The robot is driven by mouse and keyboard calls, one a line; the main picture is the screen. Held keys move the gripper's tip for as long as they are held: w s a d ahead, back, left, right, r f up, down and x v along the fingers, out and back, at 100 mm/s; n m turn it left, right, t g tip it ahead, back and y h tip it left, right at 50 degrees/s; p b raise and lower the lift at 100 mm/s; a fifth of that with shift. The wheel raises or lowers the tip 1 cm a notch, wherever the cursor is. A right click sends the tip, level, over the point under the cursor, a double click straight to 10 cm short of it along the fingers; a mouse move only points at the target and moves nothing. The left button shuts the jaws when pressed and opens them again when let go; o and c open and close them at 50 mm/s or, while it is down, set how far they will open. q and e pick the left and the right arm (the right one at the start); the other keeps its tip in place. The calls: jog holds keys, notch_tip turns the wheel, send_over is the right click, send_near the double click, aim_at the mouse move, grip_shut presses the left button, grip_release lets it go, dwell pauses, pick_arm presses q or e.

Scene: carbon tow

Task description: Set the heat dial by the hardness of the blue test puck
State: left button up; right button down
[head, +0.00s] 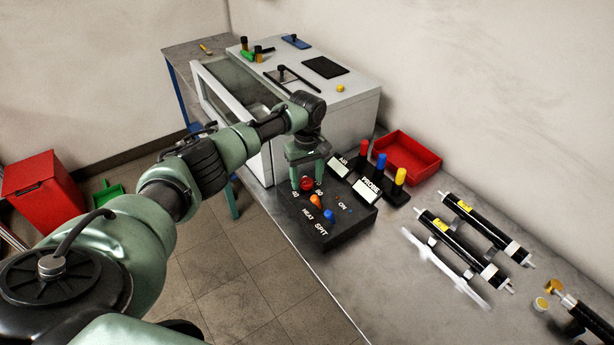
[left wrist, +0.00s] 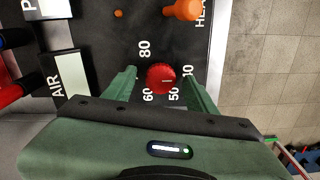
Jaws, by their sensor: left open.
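A black control box (head: 345,232) stands on the bench edge. Its red dial (head: 307,184) also shows in the left wrist view (left wrist: 161,79), ringed by the numbers 40, 50, 60 and 80. The dial's exact setting is hard to read. My left gripper (left wrist: 160,76) is open, with one finger on each side of the dial; whether they touch it I cannot tell. An orange knob (head: 315,201) near the HEAT label and a blue knob (head: 329,215) near SPIT are beside it. I cannot make out a blue test puck. My right gripper is not in view.
Signs marked AIR (head: 338,166) and PROBE (head: 367,192) stand beside the box with red, blue and yellow pegs. A red tray (head: 411,157) is behind. A white oven (head: 352,110) stands at the back. Black rollers (head: 461,248) lie to the right.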

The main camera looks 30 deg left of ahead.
pick_arm(q)
jog(key=shift+s, duration=0.1)
jog(key=c, duration=1.2)
grip_shut()
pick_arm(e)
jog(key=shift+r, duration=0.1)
